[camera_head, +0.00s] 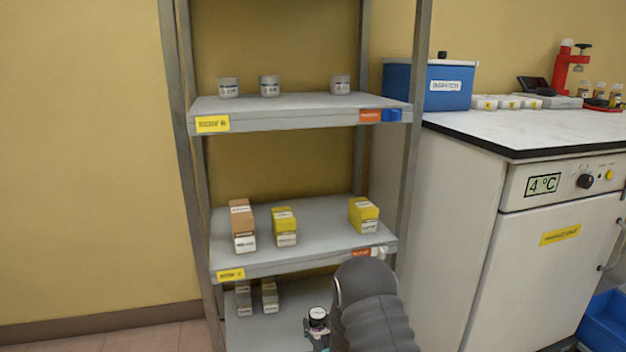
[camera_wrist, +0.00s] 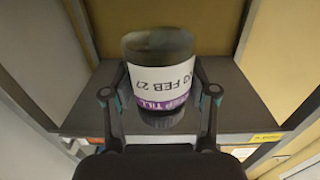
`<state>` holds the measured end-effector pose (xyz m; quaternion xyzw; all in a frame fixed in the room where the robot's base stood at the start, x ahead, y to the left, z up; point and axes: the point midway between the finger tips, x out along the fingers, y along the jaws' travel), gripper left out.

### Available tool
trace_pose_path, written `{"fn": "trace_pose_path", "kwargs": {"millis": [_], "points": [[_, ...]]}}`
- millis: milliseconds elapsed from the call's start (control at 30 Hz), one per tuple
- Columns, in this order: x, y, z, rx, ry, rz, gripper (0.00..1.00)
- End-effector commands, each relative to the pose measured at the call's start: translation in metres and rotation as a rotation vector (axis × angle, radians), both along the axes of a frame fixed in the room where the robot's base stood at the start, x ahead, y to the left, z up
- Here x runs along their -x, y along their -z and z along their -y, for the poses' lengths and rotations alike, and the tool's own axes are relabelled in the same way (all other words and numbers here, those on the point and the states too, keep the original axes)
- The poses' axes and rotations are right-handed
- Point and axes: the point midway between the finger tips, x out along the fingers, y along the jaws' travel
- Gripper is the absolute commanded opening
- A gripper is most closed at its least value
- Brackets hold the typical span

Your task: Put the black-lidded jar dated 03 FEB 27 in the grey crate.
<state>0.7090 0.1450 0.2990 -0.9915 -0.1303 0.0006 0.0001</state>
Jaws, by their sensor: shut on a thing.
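My gripper (camera_wrist: 161,95) is shut on a jar (camera_wrist: 160,78), with one finger on each side of it. The jar's white and purple label reads upside down in the wrist view: "FEB 27" shows clearly, the day only partly, with "TILL" on the purple band. My gripper (camera_head: 315,338) is partly hidden there by my arm. No grey crate is seen in either view.
The grey shelf unit (camera_head: 300,118) holds several white jars above and brown and yellow boxes on the middle shelf. More boxes stand below. A blue box (camera_head: 426,88) stands on the counter (camera_head: 500,128) at right. A blue crate (camera_head: 606,322) is on the floor at far right.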

Motion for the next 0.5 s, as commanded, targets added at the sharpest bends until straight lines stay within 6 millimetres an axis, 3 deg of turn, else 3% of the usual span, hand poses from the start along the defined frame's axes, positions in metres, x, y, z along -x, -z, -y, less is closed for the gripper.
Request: {"fn": "trace_pose_path", "kwargs": {"millis": [33, 300, 500], "points": [[0.014, -0.02, 0.021, 0.001, 0.036, -0.003, 0.16], [0.071, -0.073, 0.109, 0.0, 0.197, -0.001, 0.16], [0.075, -0.098, 0.14, -0.001, 0.252, 0.004, 0.16]]}}
